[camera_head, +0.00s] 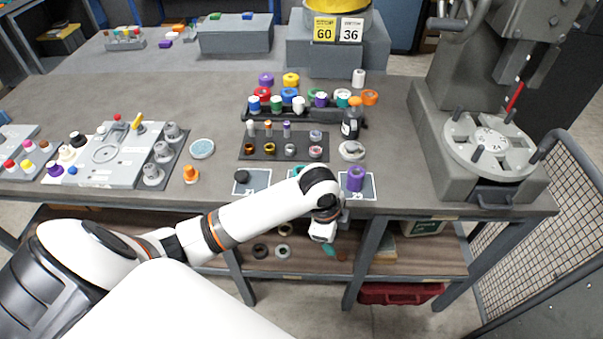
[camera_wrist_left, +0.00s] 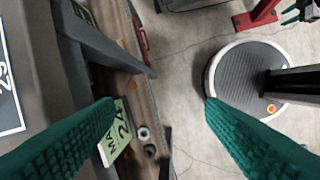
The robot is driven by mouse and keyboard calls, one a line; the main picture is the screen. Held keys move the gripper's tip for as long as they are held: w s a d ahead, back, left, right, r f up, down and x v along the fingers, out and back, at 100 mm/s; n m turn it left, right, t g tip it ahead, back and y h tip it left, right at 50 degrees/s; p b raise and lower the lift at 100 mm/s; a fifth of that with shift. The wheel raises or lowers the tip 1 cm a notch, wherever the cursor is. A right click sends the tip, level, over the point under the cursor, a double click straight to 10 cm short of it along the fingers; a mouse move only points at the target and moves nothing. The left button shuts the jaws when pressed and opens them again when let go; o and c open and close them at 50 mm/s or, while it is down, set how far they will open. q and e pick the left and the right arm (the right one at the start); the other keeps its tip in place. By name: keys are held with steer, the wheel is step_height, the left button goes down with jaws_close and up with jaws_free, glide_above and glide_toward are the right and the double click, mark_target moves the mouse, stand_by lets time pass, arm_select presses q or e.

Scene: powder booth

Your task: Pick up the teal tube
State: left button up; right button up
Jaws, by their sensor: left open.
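A teal piece (camera_head: 299,170), probably the teal tube, shows only as a small patch on a white-edged card at the table's front. My left arm hides most of it. My left gripper (camera_head: 329,249) hangs past the table's front edge, below the tabletop and apart from the teal piece. In the left wrist view the green ridged fingers (camera_wrist_left: 160,104) are wide apart with nothing between them. No tube shows in that view. A dark tube (camera_head: 242,176) and a purple tube (camera_head: 355,178) stand on cards left and right of the teal piece. My right gripper is not in view.
Racks of coloured tubes and rings stand behind the cards, with a dark bottle (camera_head: 350,126) nearby. A grey press (camera_head: 490,143) stands at right. A lower shelf (camera_head: 385,262) holds rings. In the left wrist view a numbered card (camera_wrist_left: 9,92) lies on the tabletop at left.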

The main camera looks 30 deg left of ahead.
arm_select(q)
steer(key=w+a+r+m+g+y, duration=0.1)
steer(key=w+a+r+m, duration=0.25)
steer(key=a+r, duration=0.4)
steer(key=w+a+r+m+g+y, duration=0.1)
steer(key=w+a+r+m, duration=0.25)
steer(key=a+r, duration=0.4)
steer(key=p, duration=0.2)
glide_above(301, 172)
steer(key=s+d, duration=0.1)
step_height(301, 172, down, 5)
steer(key=shift+n, duration=0.4)
step_height(301, 172, down, 4)
steer(key=shift+s+f+p, duration=0.1)
steer(key=shift+f+p, duration=0.05)
steer(key=shift+p, duration=0.95)
steer(key=shift+a+f, duration=0.1)
steer(key=shift+f, duration=0.5)
steer(key=c, duration=1.1)
steer(key=shift+r, duration=0.1)
steer(key=shift+c, duration=0.2)
